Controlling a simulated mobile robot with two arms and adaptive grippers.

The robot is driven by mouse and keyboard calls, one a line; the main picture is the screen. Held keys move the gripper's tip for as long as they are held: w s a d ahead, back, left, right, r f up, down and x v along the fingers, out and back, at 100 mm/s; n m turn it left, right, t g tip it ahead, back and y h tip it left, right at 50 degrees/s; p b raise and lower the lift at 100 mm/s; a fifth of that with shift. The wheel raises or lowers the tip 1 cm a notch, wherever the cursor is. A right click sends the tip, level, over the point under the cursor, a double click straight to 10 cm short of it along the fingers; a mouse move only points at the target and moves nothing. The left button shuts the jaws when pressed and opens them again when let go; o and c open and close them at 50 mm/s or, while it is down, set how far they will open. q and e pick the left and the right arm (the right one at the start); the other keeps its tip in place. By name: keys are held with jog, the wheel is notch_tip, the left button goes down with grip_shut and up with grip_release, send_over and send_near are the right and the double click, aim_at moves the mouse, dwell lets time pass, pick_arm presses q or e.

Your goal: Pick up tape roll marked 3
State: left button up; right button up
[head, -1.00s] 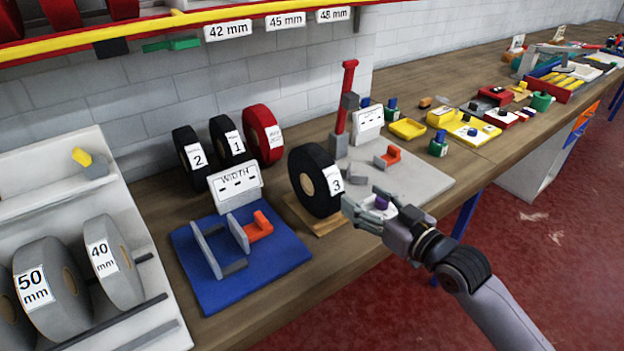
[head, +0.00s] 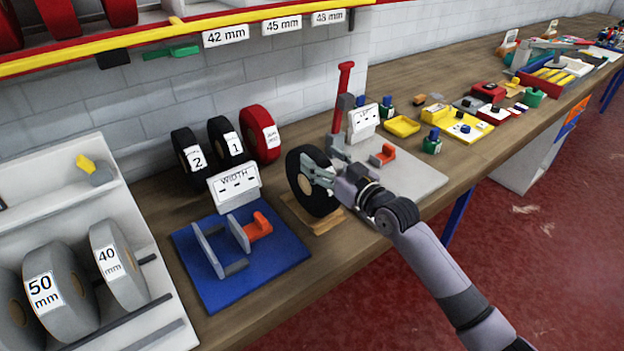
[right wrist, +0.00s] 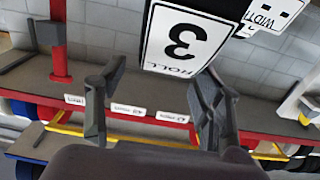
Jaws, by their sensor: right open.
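The black tape roll marked 3 (head: 302,186) stands upright on a small wooden base (head: 318,220) at the middle of the bench. My right gripper (head: 312,172) is open at the roll's right side, its fingers overlapping the roll and hiding the label in the head view. In the right wrist view the roll's white label with a 3 (right wrist: 185,40) shows upside down ahead of the open fingers (right wrist: 155,78), partly behind the right-hand finger. I cannot tell whether the fingers touch the roll. My left gripper is not in view.
Rolls marked 2 (head: 188,158) and 1 (head: 226,142) and a red roll (head: 261,134) stand behind. A blue mat (head: 205,290) with a width gauge (head: 233,187) lies to the left. A red-handled tool (head: 342,105) rises just behind the roll on a grey plate (head: 425,180).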

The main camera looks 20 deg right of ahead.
aim_at(304, 147)
jog(key=shift+f+p+x, duration=0.2)
jog(key=shift+p+x, duration=0.05)
jog(key=shift+x, duration=0.9)
jog(key=shift+f+p+x, duration=0.2)
jog(key=shift+x, duration=1)
jog(key=shift+c, duration=0.3)
grip_shut()
jog(key=shift+r, duration=0.15)
